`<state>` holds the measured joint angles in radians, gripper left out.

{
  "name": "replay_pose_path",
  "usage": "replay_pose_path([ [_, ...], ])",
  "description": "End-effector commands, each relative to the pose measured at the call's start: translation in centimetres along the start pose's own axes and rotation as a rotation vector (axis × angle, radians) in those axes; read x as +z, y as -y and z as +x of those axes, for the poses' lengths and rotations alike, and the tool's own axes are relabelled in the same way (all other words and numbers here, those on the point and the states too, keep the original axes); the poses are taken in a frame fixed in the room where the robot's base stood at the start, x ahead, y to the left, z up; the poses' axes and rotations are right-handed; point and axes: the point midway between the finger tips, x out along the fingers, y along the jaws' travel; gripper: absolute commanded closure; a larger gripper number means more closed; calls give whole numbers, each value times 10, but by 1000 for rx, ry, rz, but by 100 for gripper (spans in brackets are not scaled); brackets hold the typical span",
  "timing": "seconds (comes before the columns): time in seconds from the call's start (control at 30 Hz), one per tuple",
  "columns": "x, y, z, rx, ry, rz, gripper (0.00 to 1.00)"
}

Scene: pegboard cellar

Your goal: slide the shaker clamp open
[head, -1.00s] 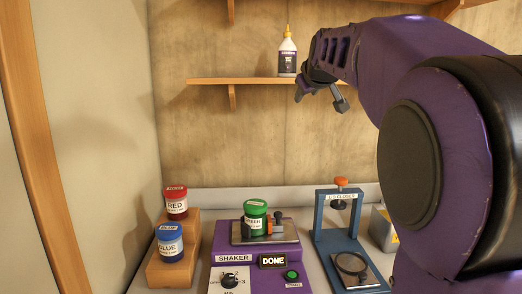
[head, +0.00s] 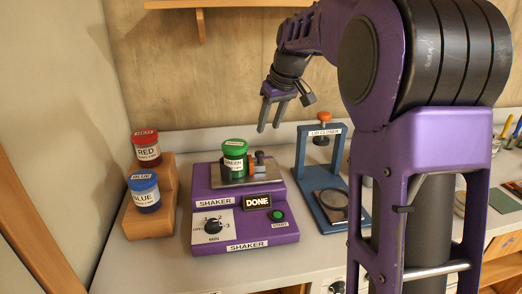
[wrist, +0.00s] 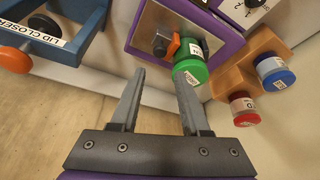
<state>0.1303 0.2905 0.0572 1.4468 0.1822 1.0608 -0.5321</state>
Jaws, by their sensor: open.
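The purple shaker (head: 203,211) stands on the bench with a "DONE" display, a dial and a green start button. On its metal plate (head: 206,179) stands a green jar (head: 234,159). The clamp (head: 256,165), with an orange jaw and a dark knob, is at the jar's right side. In the wrist view the clamp's orange jaw (wrist: 173,46) is beside the green jar (wrist: 187,68); I cannot tell whether they touch. My gripper (head: 269,129) is open and empty, above and behind the shaker, fingers pointing down. It also shows in the wrist view (wrist: 158,100).
A wooden stepped stand (head: 150,222) at left holds a red jar (head: 146,148) and a blue jar (head: 144,191). A blue lid closer (head: 301,166) stands right of the shaker. A shelf (head: 230,4) hangs on the wall above. Bare bench lies in front of the shaker.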

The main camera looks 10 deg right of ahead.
Motion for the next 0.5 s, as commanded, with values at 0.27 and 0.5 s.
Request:
replay_pose_path([
  [0.27,0,1,63,-1,2,-1,54],
  [0.5,0,0,97,0,0,-1,54],
])
